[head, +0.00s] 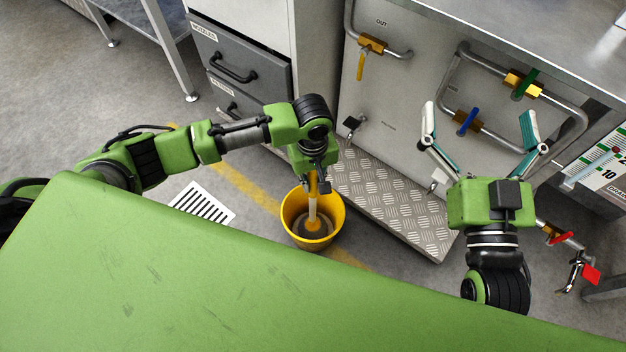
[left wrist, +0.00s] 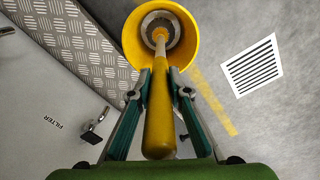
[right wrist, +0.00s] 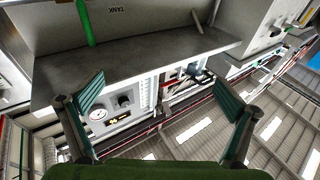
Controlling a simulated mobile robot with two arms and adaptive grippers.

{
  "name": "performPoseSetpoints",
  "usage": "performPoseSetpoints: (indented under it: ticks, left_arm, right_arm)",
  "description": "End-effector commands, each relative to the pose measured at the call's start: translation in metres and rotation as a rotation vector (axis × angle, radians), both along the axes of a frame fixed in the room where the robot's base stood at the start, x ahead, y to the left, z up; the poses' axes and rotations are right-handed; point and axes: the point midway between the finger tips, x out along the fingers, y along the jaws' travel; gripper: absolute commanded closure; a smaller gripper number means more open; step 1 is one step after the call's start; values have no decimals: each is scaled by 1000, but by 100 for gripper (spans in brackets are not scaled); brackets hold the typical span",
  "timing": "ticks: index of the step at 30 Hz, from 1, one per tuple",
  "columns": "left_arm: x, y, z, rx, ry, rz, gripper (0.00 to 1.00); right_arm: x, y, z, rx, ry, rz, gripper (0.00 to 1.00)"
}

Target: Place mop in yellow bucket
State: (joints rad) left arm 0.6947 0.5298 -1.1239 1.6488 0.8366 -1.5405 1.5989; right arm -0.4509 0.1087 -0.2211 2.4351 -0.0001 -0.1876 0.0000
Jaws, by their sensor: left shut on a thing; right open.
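The yellow bucket (head: 290,213) stands on the floor beside the treadplate step in the head view. It also shows at the top of the left wrist view (left wrist: 190,62). The mop (head: 312,211) has a yellow handle and a grey head. Its head appears inside the bucket; whether it touches the bottom I cannot tell. My left gripper (left wrist: 160,92) is shut on the mop's yellow handle (left wrist: 158,125), above the bucket. In the head view its fingers are mostly hidden under the wrist. My right gripper (head: 480,125) is open and empty, in front of the grey cabinet.
The treadplate step (head: 395,200) lies right of the bucket, below a cabinet with pipes and coloured valve handles (head: 522,84). A floor grate (head: 203,203) lies to the left. A drawer unit (head: 240,65) stands behind. Open floor lies at the left.

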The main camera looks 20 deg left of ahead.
Motion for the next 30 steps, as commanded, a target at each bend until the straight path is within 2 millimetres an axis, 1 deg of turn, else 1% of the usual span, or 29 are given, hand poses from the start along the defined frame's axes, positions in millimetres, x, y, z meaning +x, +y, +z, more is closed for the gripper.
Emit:
performPoseSetpoints:
  ticks: [5,6,7,8,20,22,26,30]
  left_arm:
    - [0,-1,-1,-2,-1,0,100]
    - [0,0,-2,0,0,0,77]
    - [0,0,-2,0,0,0,70]
    - [0,0,-2,0,0,0,66]
    - [0,0,-1,-1,-1,0,66]
    - [0,0,2,0,-1,0,66]
    - [0,0,13,-2,-1,0,66]
    - [0,0,27,-1,-1,1,66]
  right_arm:
    - [1,0,-4,-5,22,-1,0]
    - [1,-1,-6,-6,27,-2,0]
    - [1,0,-6,-6,27,-2,0]
    - [1,0,-6,-6,27,-2,0]
    - [1,-1,-5,-5,20,-2,0]
    - [0,0,0,-1,4,-1,0]
    - [3,-2,-20,-27,98,-5,0]
    - [2,-6,-48,-61,230,-14,0]
